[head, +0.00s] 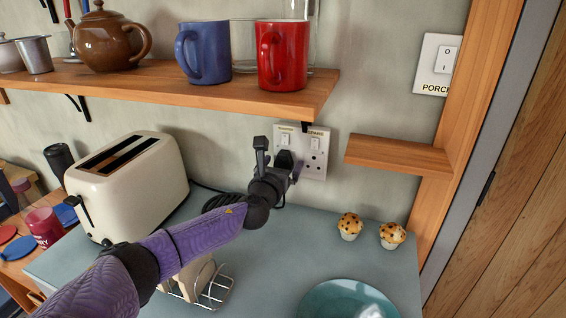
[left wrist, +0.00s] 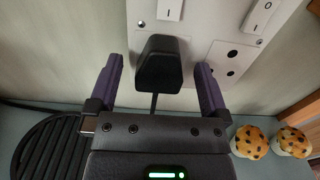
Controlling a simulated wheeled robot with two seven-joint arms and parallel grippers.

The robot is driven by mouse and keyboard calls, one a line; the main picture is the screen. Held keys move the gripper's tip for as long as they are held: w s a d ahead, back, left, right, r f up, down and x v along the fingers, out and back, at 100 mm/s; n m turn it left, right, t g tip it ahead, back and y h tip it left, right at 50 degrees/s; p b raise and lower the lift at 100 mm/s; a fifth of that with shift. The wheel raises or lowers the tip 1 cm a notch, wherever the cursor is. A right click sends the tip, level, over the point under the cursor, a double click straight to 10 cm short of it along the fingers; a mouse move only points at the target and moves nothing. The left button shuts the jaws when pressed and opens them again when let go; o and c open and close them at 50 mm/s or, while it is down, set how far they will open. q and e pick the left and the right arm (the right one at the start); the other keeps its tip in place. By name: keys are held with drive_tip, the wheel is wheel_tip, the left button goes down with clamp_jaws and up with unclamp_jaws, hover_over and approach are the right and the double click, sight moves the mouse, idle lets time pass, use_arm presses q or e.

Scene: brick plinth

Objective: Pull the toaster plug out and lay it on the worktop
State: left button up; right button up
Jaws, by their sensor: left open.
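The black toaster plug (head: 284,160) sits in the left socket of the white double wall socket (head: 316,160). In the left wrist view the plug (left wrist: 159,64) stands between the two purple fingers of my left gripper (left wrist: 158,82), with a gap on each side. My left gripper (head: 278,158) is open at the socket and partly hides the plug in the head view. The plug's cord (left wrist: 154,104) runs down from it. The cream toaster (head: 130,190) stands on the grey-blue worktop (head: 270,262) at the left. My right gripper is not in view.
Two muffins (head: 349,226) (head: 392,235) stand right of the socket on the worktop. A toast rack (head: 212,290) and a teal plate (head: 345,300) are at the front. A wooden shelf (head: 230,97) with mugs overhangs the socket; a small ledge (head: 398,153) is at its right.

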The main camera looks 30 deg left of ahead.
sight(282, 164)
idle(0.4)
use_arm(q)
clamp_jaws()
idle(0.4)
drive_tip(key=shift+s+p, duration=0.15)
drive_tip(key=shift+p, duration=0.15)
drive_tip(key=shift+p+v, duration=1.1)
drive_tip(key=shift+v, duration=0.65)
drive_tip(key=shift+p+v, duration=0.6)
drive_tip(key=shift+v, duration=0.5)
